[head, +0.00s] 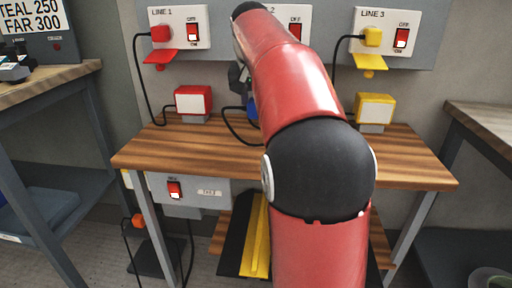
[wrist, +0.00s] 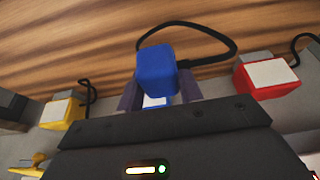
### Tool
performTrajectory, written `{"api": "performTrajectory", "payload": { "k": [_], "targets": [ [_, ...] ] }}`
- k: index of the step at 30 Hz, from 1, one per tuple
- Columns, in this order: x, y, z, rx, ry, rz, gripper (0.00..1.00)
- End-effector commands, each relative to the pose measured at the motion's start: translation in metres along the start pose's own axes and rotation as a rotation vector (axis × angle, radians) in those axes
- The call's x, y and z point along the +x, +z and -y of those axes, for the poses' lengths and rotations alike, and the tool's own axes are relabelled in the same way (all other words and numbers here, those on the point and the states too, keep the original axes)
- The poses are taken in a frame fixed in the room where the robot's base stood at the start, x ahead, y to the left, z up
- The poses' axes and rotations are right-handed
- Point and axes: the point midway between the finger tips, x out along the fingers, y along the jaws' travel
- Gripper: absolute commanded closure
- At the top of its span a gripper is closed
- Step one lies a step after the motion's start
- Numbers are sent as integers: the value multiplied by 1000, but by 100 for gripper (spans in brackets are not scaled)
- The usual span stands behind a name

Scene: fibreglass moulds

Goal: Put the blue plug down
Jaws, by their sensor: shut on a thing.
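In the wrist view the blue plug (wrist: 157,70) is between the fingers of my gripper (wrist: 158,92), which is shut on it. A black cord (wrist: 228,58) runs from beside the plug and loops over the wooden tabletop. A blue and white piece (wrist: 156,101) shows just behind the plug, mostly hidden. In the head view my red arm covers most of this spot. Only a grey part of my gripper (head: 240,82) and a bit of blue show left of the arm. Whether the plug touches the tabletop (head: 160,150) cannot be told.
A red-and-white box (head: 193,101) and a yellow-and-white box (head: 375,109) stand at the table's back, left and right. Wall panels hold the red plug (head: 160,34) and yellow plug (head: 372,37); the middle panel (head: 296,14) is partly hidden. The tabletop's front left is clear.

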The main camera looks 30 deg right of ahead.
Motion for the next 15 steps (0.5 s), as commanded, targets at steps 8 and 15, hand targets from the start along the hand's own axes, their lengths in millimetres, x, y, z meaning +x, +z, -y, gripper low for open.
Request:
{"api": "performTrajectory", "payload": {
  "k": [8, 15],
  "targets": [
    [50, 21, 0, -1, -1, 0, 91],
    [67, 29, 0, -1, 0, 1, 91]
  ]
}}
